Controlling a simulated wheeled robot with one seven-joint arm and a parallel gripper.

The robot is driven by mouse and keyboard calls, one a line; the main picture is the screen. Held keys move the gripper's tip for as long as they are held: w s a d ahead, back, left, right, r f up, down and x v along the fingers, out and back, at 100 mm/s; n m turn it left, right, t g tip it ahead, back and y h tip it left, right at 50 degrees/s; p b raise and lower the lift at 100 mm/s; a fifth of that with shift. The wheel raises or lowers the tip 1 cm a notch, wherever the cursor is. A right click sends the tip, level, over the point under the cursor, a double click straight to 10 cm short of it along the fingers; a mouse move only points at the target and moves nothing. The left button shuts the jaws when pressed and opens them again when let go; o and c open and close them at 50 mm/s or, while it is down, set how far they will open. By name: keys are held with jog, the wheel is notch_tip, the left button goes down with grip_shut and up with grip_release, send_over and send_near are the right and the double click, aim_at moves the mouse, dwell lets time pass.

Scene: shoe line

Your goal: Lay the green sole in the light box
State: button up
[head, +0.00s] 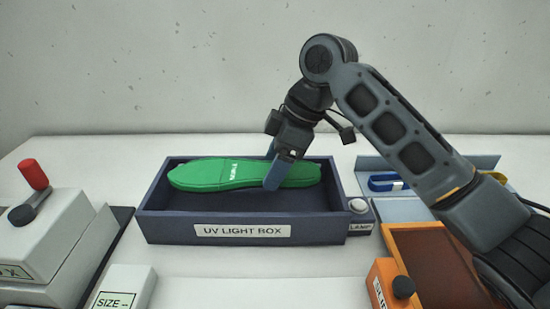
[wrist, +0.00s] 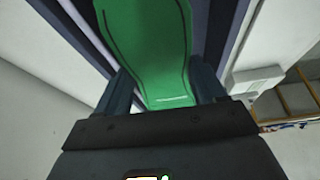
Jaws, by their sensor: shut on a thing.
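The green sole (head: 213,174) lies lengthwise over the dark blue box labelled UV LIGHT BOX (head: 167,224), within its walls in the head view. Whether it touches the box floor I cannot tell. My gripper (head: 273,172) is shut on the sole near its right end, with blue fingers on both sides of it. In the wrist view the green sole (wrist: 150,45) runs away from my gripper (wrist: 162,95), between the fingers. The box's dark walls (wrist: 75,35) show beside it.
A lamp button (head: 357,205) sits at the box's right corner. An orange-brown tray (head: 437,262) and a blue tray (head: 400,208) with a blue strap (head: 385,182) stand to the right. A grey machine with a red-handled lever (head: 33,175) and a SIZE block (head: 123,288) stand left.

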jog(key=shift+f+b, duration=1.05)
jog(key=shift+f, duration=1.9)
jog(key=o, duration=1.3)
jog(key=shift+v, duration=3.9)
